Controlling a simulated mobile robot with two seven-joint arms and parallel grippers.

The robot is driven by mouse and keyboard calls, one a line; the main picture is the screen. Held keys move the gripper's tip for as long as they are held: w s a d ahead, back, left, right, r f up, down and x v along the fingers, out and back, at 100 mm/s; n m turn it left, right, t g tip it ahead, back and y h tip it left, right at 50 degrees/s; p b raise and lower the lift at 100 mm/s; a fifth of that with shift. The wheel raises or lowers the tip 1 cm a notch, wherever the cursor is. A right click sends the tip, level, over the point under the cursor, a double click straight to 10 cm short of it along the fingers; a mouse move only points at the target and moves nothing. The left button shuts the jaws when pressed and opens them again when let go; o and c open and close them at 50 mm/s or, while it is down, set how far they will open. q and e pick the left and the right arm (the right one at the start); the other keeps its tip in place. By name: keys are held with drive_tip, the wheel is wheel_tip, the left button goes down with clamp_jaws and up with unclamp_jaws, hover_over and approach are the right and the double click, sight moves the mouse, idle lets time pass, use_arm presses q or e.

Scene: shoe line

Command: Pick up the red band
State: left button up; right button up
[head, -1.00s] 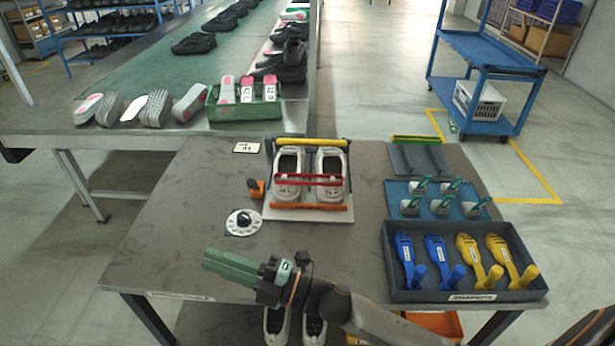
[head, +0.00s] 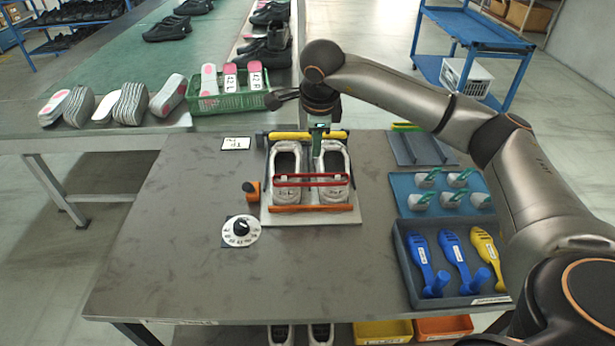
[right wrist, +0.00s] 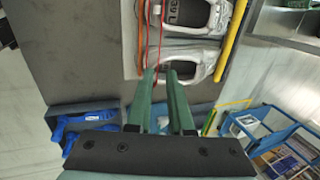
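The red band (head: 312,180) lies across the front of a pair of white shoes (head: 285,172) held in a fixture plate (head: 345,217) on the table. In the right wrist view the red band (right wrist: 160,40) runs upright in the picture, just beyond my fingertips. My right gripper (head: 318,148) points down over the right shoe, behind the band in the head view. In the right wrist view its two green fingers (right wrist: 161,73) are apart with nothing held between them. Whether they touch anything is unclear. My left gripper is not in view.
A yellow bar (head: 303,135) and an orange bar (head: 310,208) bound the fixture at back and front. A dial (head: 240,231) stands left. A blue mat (head: 403,183) and a dark tray (head: 480,300) of blue and yellow tools lie right. The table's front left is clear.

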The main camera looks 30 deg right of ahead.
hover_over(316, 184)
drive_tip(key=x, duration=0.4)
drive_tip(key=s+x, duration=0.1)
drive_tip(key=x, duration=0.1)
drive_tip(key=shift+a+f, duration=0.15)
drive_tip(key=shift+a, duration=0.15)
drive_tip(key=p+x, duration=0.1)
drive_tip(key=x, duration=0.4)
drive_tip(key=shift+f, duration=0.4)
clamp_jaws()
